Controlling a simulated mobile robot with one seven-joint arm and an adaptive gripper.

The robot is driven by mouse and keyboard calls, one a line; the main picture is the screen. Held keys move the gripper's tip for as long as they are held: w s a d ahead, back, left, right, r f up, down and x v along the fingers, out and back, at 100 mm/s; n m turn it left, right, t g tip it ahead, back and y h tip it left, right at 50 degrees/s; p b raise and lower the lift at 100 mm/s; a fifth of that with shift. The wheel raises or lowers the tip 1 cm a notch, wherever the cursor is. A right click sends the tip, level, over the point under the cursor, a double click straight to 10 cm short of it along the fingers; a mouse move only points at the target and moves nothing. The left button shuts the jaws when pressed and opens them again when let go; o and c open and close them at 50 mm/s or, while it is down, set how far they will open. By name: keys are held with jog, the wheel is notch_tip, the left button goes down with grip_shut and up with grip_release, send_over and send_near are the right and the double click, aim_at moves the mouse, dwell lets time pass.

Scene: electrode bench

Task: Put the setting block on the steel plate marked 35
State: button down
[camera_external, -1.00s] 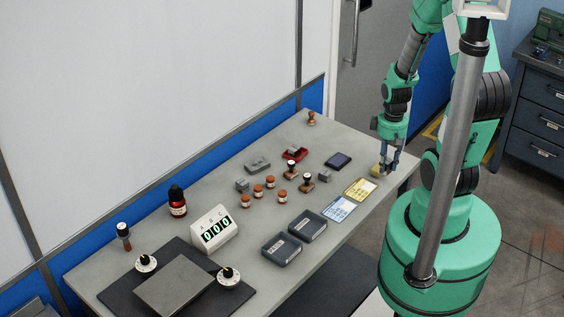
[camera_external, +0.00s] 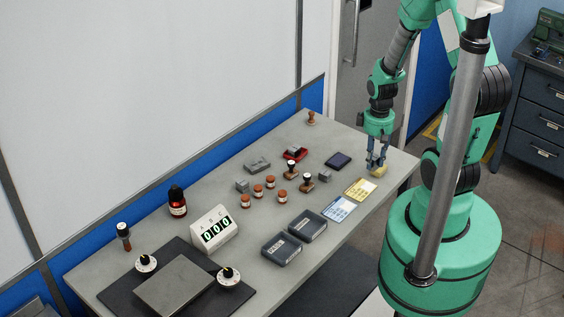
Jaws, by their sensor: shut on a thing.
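My gripper (camera_external: 376,166) is low over the far right part of the bench, pointing down. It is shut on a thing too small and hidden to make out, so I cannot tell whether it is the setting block. A yellow block (camera_external: 380,171) is right at the fingertips, partly hidden by them; I cannot tell whether they touch it. A broad bare steel plate (camera_external: 175,285) lies on the dark mat at the near left. I cannot read a 35 on any plate. Small grey metal pieces stand mid-bench, including one on the right (camera_external: 325,176) and one on the left (camera_external: 242,185).
Stampers, a red stamp pad (camera_external: 295,154), several brown-capped jars (camera_external: 258,191) and a flat grey piece (camera_external: 258,164) crowd the middle. The far right corner is clear.

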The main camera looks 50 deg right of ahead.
jog(key=w+a+r+p, duration=0.1)
jog(key=w+a+p, duration=0.1)
jog(key=w+a, duration=1.7)
jog(key=shift+a+r+n+p, duration=0.25)
jog(key=shift+r+n+p, duration=0.1)
jog(key=shift+n, duration=0.05)
dwell(0.4)
jog(key=s+r+t+b, duration=0.1)
jog(key=s+r+b, duration=0.15)
jog(key=r, duration=0.85)
jog(key=s+r+t+b, duration=0.15)
jog(key=s+r, duration=0.25)
jog(key=r, duration=0.8)
jog(key=s+r+t+b, duration=0.2)
jog(key=s+r, duration=0.8)
jog(key=s, duration=0.6)
jog(key=shift+r+t+b, duration=0.2)
jog(key=shift+t+b, duration=0.1)
jog(key=shift+t, duration=0.25)
